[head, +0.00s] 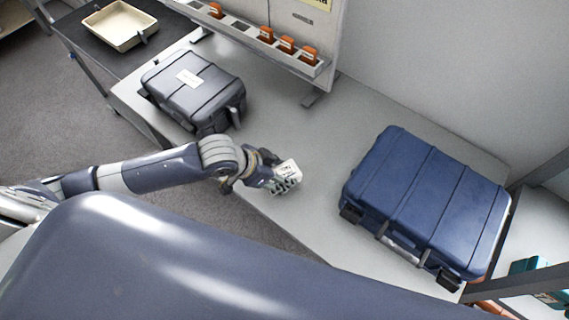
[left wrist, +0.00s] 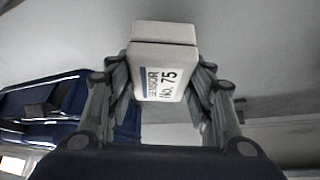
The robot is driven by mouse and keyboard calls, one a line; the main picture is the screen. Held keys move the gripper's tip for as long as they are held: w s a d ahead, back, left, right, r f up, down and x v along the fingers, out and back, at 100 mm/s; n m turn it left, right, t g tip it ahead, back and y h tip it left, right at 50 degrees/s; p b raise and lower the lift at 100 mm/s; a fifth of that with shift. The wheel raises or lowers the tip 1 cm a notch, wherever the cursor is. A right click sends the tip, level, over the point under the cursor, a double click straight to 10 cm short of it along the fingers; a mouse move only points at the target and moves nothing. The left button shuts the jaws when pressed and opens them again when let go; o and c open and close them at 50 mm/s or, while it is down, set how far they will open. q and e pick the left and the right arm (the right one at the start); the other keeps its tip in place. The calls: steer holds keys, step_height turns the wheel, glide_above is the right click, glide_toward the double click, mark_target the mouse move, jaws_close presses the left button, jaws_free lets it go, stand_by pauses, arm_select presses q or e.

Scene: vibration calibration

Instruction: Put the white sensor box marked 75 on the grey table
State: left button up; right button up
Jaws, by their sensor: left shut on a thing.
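The white sensor box (left wrist: 163,62), with a label reading "SENSOR No. 75", is held between the two fingers of my left gripper (left wrist: 160,85) in the left wrist view. In the head view the left gripper (head: 276,180) is shut on the white box (head: 288,171), over the near edge of the grey table (head: 300,130). I cannot tell whether the box touches the table top. My right gripper is not in view.
A dark grey case (head: 195,90) stands on the table's left part, and a large blue case (head: 425,205) on its right. A rack (head: 235,27) with several orange sensors runs along the back. A cream tray (head: 119,25) sits on a dark surface. The table between the cases is clear.

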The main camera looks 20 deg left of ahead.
mark_target(284, 163)
arm_select(q)
steer(key=w, duration=0.3)
steer(key=shift+w+d+f, duration=0.1)
steer(key=shift+w, duration=0.25)
steer(key=shift+w+f+p, duration=0.1)
steer(key=shift+p, duration=0.2)
step_height(284, 163, down, 3)
steer(key=shift+r+p, duration=0.15)
steer(key=shift+p, duration=0.3)
steer(key=shift+f, duration=0.35)
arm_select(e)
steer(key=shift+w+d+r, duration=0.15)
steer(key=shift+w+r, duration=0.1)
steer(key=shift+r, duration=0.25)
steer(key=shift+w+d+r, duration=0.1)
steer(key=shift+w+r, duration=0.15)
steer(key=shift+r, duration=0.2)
arm_select(q)
steer(key=shift+f, duration=0.1)
steer(key=o, duration=1.2)
steer(key=shift+c, duration=0.2)
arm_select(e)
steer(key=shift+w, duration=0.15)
